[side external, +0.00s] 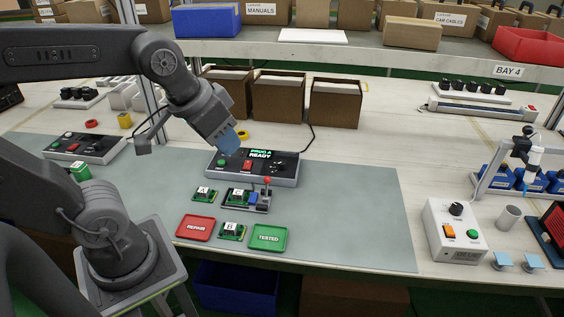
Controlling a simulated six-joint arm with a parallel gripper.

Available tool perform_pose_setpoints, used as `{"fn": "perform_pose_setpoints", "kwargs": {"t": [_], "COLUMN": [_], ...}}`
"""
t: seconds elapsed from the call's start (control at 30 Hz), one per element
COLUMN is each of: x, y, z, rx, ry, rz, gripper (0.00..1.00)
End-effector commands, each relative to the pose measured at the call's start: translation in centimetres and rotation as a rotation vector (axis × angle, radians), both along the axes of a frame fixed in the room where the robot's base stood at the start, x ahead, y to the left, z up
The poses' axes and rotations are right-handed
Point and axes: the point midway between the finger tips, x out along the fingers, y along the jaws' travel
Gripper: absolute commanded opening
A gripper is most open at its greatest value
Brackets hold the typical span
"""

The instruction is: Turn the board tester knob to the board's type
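The board tester (254,182) is a dark sloped box with a grey front on the grey mat. Its lit display (260,154) appears to read "PROG A READY". A red button (248,165) sits below the display, and a dark dial with pale marks (277,166) sits to its right. My gripper (231,143) is over the tester's left end, hiding part of the panel. Its bluish tip points down; whether it is open or touches anything is unclear. A green board (238,196) sits in the fixture in front, its letter too small to read surely.
A red-knobbed lever (267,183) stands at the fixture's right. Loose boards A (203,195) and B (231,231) lie nearby, with red REPAIR (195,228) and green TESTED (268,238) trays. Brown bins (278,98) stand behind. The mat's right side is clear.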

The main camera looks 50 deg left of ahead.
Motion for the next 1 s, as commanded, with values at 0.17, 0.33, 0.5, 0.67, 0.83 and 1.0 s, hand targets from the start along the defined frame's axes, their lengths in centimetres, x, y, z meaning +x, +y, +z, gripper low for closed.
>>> {"fn": "perform_pose_setpoints", "kwargs": {"t": [0.17, 0.33, 0.5, 0.67, 0.83, 1.0], "x": [6.1, 12.1, 17.8, 22.3, 25.6, 27.0], "y": [2.3, 5.3, 9.1, 13.3, 17.5, 20.0], "z": [0.7, -0.1, -2.9, -7.0, -12.1, -15.7], "rx": [-0.030, -0.063, -0.094, -0.127, -0.156, -0.173], "ry": [0.087, 0.165, 0.243, 0.315, 0.380, 0.418], "rz": [0.128, 0.257, 0.387, 0.510, 0.625, 0.694], "gripper": [0.42, 0.58, 0.60, 0.60, 0.60, 0.60]}}
